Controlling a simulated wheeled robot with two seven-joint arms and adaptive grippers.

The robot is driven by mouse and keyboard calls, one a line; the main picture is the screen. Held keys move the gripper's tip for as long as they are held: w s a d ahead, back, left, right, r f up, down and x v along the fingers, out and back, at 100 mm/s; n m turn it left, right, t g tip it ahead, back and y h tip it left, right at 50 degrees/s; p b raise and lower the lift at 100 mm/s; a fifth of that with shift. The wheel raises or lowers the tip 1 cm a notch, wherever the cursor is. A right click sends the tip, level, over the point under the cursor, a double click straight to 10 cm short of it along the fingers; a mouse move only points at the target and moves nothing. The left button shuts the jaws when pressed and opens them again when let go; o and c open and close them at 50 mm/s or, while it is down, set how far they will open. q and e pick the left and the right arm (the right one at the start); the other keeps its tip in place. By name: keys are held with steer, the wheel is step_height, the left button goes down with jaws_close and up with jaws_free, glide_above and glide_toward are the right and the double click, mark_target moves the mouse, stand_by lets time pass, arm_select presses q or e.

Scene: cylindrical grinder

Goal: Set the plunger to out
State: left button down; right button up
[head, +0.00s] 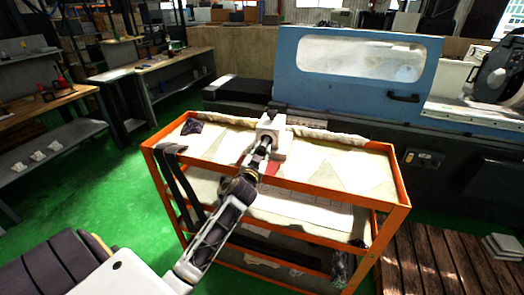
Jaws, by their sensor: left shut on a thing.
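A white block-like device (272,124) stands on the top shelf of the orange cart. The arm of my left gripper (264,143) reaches up from the lower left, and the gripper's fingers meet the front of the device. The gripper is shut on a small part there, seemingly the plunger. The plunger is mostly hidden by the fingers, so I cannot tell how far out it stands. My right gripper is not in view.
The orange cart (300,184) holds pale sheets and cloths. A blue grinder cover (355,85) with a window stands behind it. Workbenches (60,100) stand at the left. Wooden slats (440,262) lie on the floor at the right. Green floor is clear left of the cart.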

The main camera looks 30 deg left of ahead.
arm_select(q)
steer(key=shift+s+f, duration=0.1)
steer(key=shift+s, duration=0.05)
steer(key=c, duration=1.1)
jaws_free()
steer(key=shift+s+d, duration=0.1)
steer(key=shift+s, duration=0.1)
steer(key=v, duration=1.1)
steer(key=shift+s, duration=0.35)
steer(key=shift+d, duration=0.1)
